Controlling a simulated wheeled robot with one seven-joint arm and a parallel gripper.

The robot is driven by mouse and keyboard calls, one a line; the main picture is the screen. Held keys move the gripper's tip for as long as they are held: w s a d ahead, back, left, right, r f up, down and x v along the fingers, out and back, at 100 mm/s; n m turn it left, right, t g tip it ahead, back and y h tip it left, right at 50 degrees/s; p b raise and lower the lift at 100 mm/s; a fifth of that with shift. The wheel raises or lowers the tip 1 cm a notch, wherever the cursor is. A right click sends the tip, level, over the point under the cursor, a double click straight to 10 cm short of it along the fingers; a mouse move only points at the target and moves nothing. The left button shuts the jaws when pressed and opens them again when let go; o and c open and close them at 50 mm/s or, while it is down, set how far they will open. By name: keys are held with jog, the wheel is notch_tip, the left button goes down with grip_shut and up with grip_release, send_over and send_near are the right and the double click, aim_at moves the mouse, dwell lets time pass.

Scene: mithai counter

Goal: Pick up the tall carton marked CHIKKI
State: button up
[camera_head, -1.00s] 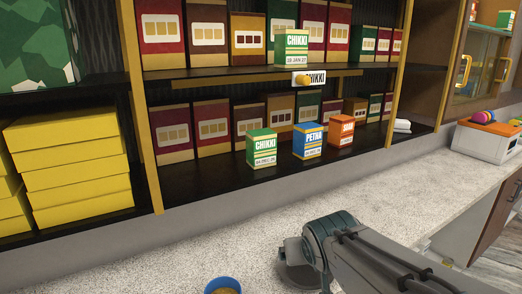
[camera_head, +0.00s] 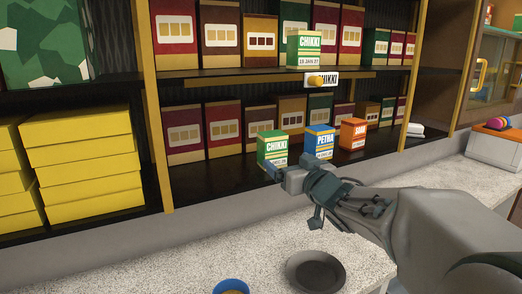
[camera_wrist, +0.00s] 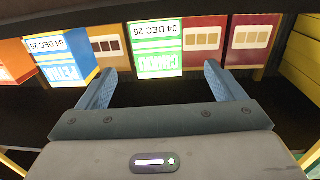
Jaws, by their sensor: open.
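A green and white carton marked CHIKKI (camera_head: 272,147) stands upright on the lower shelf, left of a blue carton. My gripper (camera_head: 274,170) is just in front of its base. In the wrist view, which is upside down, the CHIKKI carton (camera_wrist: 155,48) lies ahead between the two blue fingers of my open gripper (camera_wrist: 158,82), with nothing held. The carton looks apart from the fingers. A second green carton marked CHIKKI (camera_head: 304,50) stands on the upper shelf above a CHIKKI shelf label (camera_head: 322,80).
A blue PETHA carton (camera_head: 319,141) stands close beside, also near a finger in the wrist view (camera_wrist: 66,60). An orange carton (camera_head: 353,133) stands further right. Maroon and brown boxes (camera_head: 184,132) line the back. Yellow boxes (camera_head: 82,160) are at left. A blue bowl (camera_head: 231,286) is on the counter.

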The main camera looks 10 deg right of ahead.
aim_at(277, 154)
jog(key=x, duration=0.5)
jog(key=shift+w+a+p, duration=0.1)
jog(key=shift+w+p, duration=0.15)
jog(key=shift+p, duration=0.1)
jog(key=shift+f+p+x, duration=0.2)
jog(key=shift+p+x, duration=0.25)
jog(key=shift+x, duration=0.85)
jog(key=shift+f+p+x, duration=0.25)
jog(key=shift+p+x, duration=0.15)
jog(key=shift+x, duration=0.9)
jog(key=c, duration=1.2)
